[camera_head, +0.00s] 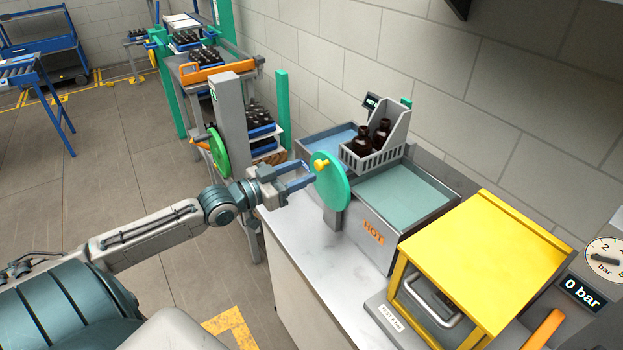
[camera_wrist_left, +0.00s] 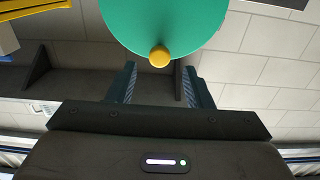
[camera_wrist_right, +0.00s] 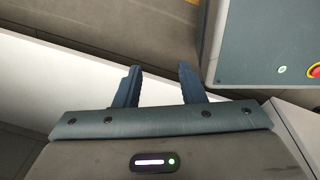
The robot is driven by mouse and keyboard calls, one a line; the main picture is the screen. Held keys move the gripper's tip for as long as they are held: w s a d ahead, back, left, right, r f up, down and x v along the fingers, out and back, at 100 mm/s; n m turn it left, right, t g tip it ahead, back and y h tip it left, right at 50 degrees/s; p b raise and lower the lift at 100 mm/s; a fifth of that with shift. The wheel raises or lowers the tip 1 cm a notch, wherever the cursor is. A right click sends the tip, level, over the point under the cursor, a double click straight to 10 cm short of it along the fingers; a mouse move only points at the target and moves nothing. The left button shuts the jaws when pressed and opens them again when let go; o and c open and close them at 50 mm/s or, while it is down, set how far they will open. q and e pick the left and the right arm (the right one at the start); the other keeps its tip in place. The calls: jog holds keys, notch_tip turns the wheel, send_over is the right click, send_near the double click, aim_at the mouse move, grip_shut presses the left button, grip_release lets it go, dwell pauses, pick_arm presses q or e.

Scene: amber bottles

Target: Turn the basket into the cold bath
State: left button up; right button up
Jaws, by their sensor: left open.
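A grey slotted basket (camera_head: 373,160) with a tall back plate holds dark amber bottles (camera_head: 362,142). It sits high between the two baths. The left bath (camera_head: 326,142) holds blue water; the right bath (camera_head: 405,190) holds greenish water and has an orange HOT label. A green disc (camera_head: 333,187) with a yellow knob (camera_head: 321,165) stands upright at the front of the baths. My left gripper (camera_head: 303,180) is open beside the disc; in the left wrist view the knob (camera_wrist_left: 159,57) lies ahead, between the fingertip lines. My right gripper (camera_wrist_right: 156,85) is open and empty, seen only in its wrist view.
A yellow box (camera_head: 490,265) with a handle stands right of the hot bath, near a pressure gauge (camera_head: 604,257). The white counter (camera_head: 310,260) is clear in front of the baths. A grey post with another green wheel (camera_head: 219,153) stands at left, with bottle racks behind.

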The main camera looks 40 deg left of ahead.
aim_at(317, 166)
pick_arm(q)
jog(key=shift+w+d+f+b, duration=0.25)
jog(key=shift+w+b, duration=0.15)
jog(key=shift+b, duration=0.1)
jog(key=shift+b+x, duration=0.35)
jog(key=shift+x, duration=0.4)
jog(key=shift+w+d+r+b, duration=0.15)
jog(key=shift+w+r+b, duration=0.15)
jog(key=shift+w, duration=0.3)
pick_arm(e)
jog(key=f, duration=0.3)
jog(key=shift+a+f, duration=0.15)
jog(key=shift+a, duration=0.15)
pick_arm(q)
jog(key=shift+c, duration=0.3)
pick_arm(e)
jog(key=shift+d, duration=0.15)
pick_arm(q)
grip_shut()
pick_arm(e)
jog(key=shift+d, duration=0.1)
